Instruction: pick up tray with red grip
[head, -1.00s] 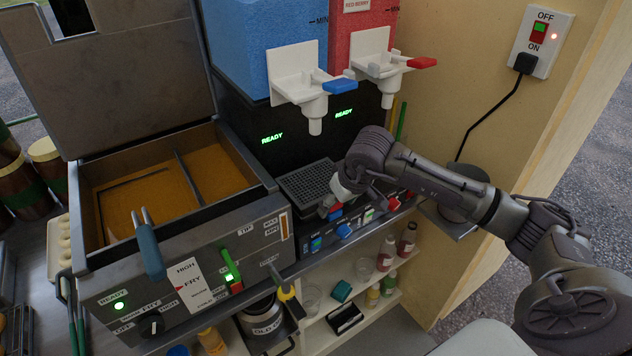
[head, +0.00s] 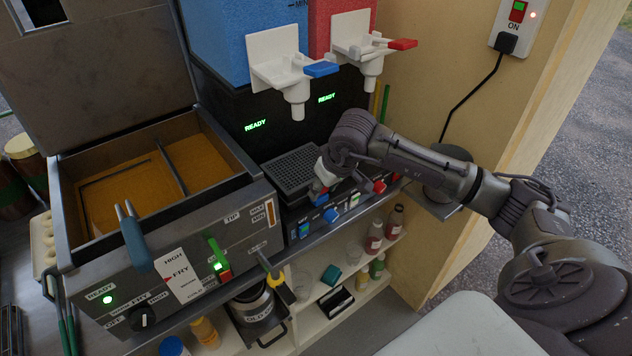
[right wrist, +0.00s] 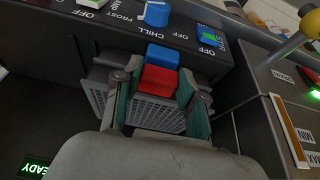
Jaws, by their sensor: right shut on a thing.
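The tray with the red grip is a dark perforated drip tray (head: 293,172) under the spouts of the drinks machine in the head view. In the right wrist view its mesh (right wrist: 96,98) shows around my fingers, and its red grip (right wrist: 158,80) sits between them. My right gripper (head: 322,188) is at the tray's front edge, seen from above; in the right wrist view my right gripper (right wrist: 158,90) is shut on the red grip. A blue block (right wrist: 163,55) lies just beyond the red grip. The grip is mostly hidden in the head view. My left gripper is out of view.
A blue-handled spout (head: 297,85) and a red-handled spout (head: 370,60) hang above the tray. A fryer (head: 150,190) stands to the left. Knobs, including a blue one (head: 332,215), line the front panel. Shelves below hold bottles (head: 375,238). A wall (head: 430,90) is at right.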

